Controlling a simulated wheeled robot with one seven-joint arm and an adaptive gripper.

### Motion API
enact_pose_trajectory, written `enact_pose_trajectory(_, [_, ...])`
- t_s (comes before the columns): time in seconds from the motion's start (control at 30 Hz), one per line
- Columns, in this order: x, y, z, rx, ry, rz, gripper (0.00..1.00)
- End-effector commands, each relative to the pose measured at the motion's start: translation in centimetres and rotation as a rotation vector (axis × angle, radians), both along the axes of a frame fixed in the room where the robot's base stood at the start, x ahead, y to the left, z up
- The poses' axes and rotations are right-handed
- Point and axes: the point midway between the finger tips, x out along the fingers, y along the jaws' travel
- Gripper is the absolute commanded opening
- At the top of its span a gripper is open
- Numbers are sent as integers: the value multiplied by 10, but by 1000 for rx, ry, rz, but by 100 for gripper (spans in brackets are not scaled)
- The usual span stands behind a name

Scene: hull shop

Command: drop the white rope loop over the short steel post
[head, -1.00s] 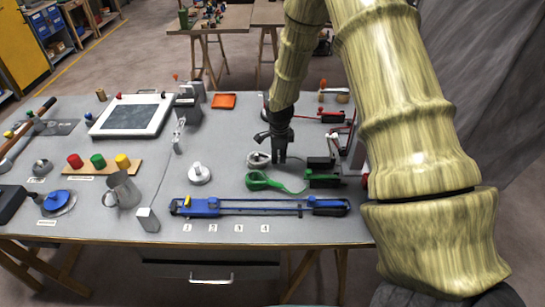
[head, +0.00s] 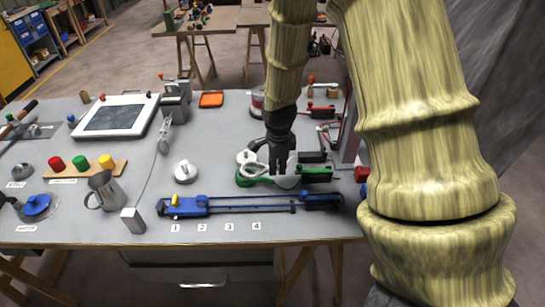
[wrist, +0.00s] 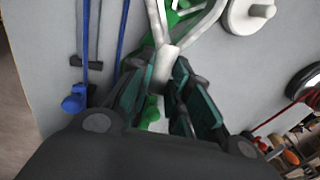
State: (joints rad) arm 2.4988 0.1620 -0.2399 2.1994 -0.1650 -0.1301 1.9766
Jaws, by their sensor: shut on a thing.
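The white rope loop (wrist: 163,62) is pinched between my gripper's fingers (wrist: 160,88) in the wrist view. Its two strands spread away in a V toward the top edge. In the head view my gripper (head: 279,168) points down over the green clamp-like tool, and a pale loop (head: 287,182) shows at its fingertips. A short post on a pale round base (head: 185,172) stands to the left of my gripper. A second pale round base with a peg (head: 246,157) is just behind and left of my gripper. I cannot tell which post is steel.
The green tool (head: 255,181) lies under my gripper. A blue rail (head: 250,206) runs along the front. Black, red and grey fixtures crowd the right. The tabletop around the left post is mostly clear.

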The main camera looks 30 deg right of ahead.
Motion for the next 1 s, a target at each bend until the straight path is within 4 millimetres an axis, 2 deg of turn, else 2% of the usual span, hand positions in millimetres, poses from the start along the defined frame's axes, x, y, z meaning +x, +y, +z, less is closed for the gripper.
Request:
enact_pose_trajectory(0.1, [-18, 7, 1, -1, -1, 0, 0])
enact_pose_trajectory(0.3, [-36, 13, 4, 0, -1, 0, 0])
enact_pose_trajectory(0.7, [-41, 15, 19, -1, -1, 1, 0])
enact_pose_trajectory(1.0, [-41, 15, 19, -1, -1, 1, 0])
